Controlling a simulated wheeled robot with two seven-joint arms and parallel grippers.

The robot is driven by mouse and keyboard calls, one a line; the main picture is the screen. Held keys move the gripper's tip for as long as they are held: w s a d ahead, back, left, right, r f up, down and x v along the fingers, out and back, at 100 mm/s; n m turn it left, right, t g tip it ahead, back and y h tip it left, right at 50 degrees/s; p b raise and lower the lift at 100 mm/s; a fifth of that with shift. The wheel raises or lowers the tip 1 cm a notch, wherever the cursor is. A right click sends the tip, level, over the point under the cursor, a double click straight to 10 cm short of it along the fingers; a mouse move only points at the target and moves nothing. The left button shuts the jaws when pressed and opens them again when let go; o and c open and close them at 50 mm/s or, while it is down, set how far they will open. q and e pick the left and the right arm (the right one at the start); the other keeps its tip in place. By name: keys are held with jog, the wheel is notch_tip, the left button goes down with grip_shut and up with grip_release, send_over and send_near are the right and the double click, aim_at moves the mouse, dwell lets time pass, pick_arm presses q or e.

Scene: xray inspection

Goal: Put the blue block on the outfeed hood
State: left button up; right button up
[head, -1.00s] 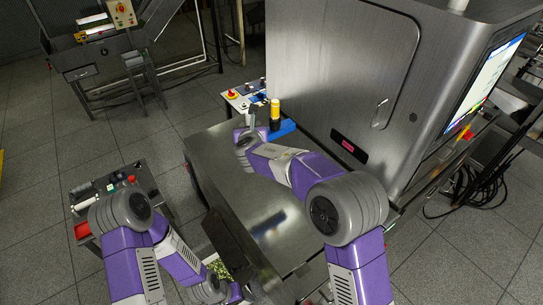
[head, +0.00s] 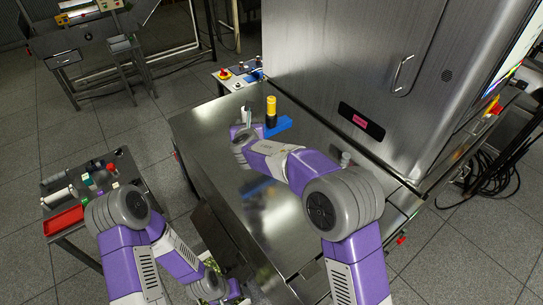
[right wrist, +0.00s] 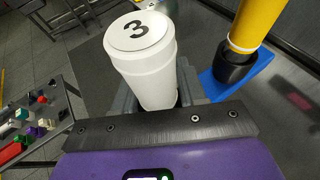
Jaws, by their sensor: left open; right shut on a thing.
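The blue block (head: 284,125) lies on the flat steel top (head: 215,150) beside the big cabinet, which looks like the outfeed hood. A yellow and black cylinder (head: 271,108) stands upright at the block, on or against it. Both show at the right of the right wrist view, the blue block (right wrist: 212,86) low around the cylinder's black foot. My right gripper (right wrist: 158,100) is shut on a white canister (right wrist: 145,65) marked 3, left of the blue block. My left gripper (head: 238,296) is low at the bottom edge, away from the block; it is open, its fingers hardly show.
The steel cabinet (head: 340,60) with a door handle walls off the right side. A side table (head: 130,180) at the left holds a red tray (head: 64,220) and several small items. A control panel (head: 240,77) with buttons stands behind the hood. The hood's middle is bare.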

notch_tip(320, 180, down, 12)
jog(key=b, duration=0.4)
jog(key=shift+w+r, duration=0.1)
jog(key=shift+r, duration=0.15)
jog(key=o, duration=1.2)
jog(key=v, duration=1.2)
